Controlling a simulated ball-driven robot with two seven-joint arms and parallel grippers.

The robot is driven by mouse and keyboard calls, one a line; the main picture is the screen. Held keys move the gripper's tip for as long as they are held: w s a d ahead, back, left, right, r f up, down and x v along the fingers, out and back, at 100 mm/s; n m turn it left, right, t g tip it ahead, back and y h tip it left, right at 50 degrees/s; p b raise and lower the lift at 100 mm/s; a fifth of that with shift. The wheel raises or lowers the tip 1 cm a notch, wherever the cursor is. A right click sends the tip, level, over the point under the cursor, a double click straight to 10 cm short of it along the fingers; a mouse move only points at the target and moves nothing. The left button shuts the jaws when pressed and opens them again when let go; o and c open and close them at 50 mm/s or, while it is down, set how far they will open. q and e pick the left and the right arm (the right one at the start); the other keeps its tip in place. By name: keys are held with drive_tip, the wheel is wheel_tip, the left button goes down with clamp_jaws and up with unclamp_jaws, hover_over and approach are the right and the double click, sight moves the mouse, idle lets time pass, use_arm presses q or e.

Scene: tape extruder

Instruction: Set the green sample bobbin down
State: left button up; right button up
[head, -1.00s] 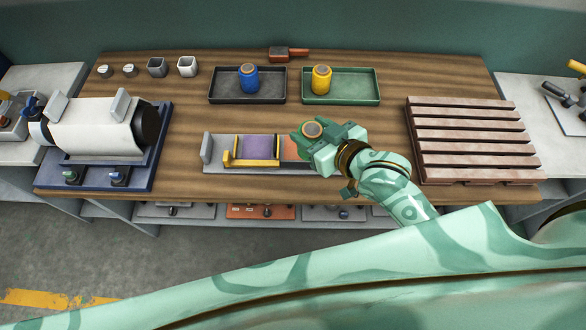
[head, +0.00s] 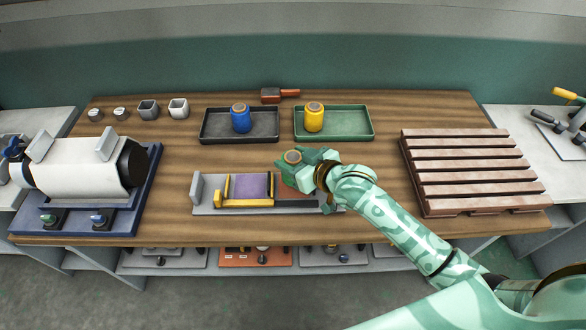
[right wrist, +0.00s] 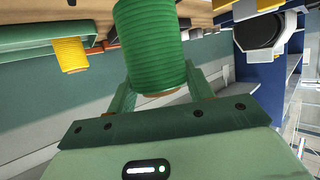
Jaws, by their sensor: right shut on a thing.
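My right gripper (head: 300,164) is shut on the green sample bobbin, whose tan top end (head: 292,156) shows between the jaws in the head view. In the right wrist view, which is upside down, the ribbed green bobbin (right wrist: 150,45) sits between the two fingers (right wrist: 160,90). Its lower end is cut off by the frame, so contact below cannot be told. The gripper is over or just behind the right part of a grey fixture (head: 203,205) with a purple block (head: 250,187) in a yellow frame. My left gripper is not in view.
A black tray (head: 265,137) holds a blue bobbin (head: 240,118). A green tray (head: 350,133) holds a yellow bobbin (head: 314,117). A slatted rack (head: 470,170) stands right, a white roller machine (head: 80,170) left. Bare wood (head: 180,160) lies between machine and fixture.

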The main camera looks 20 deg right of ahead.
drive_tip(key=f, duration=0.1)
drive_tip(key=f+b, duration=0.2)
drive_tip(key=f, duration=0.1)
drive_tip(key=shift+w+d, duration=0.1)
drive_tip(key=shift+w, duration=0.2)
drive_tip(key=shift+r, duration=0.15)
drive_tip(key=o, duration=1)
drive_tip(key=shift+s+d+r+p, duration=0.15)
drive_tip(key=shift+s+r+p, duration=0.1)
drive_tip(key=shift+s+p, duration=0.1)
drive_tip(key=shift+p+v, duration=1.65)
drive_tip(key=shift+v, duration=3.95)
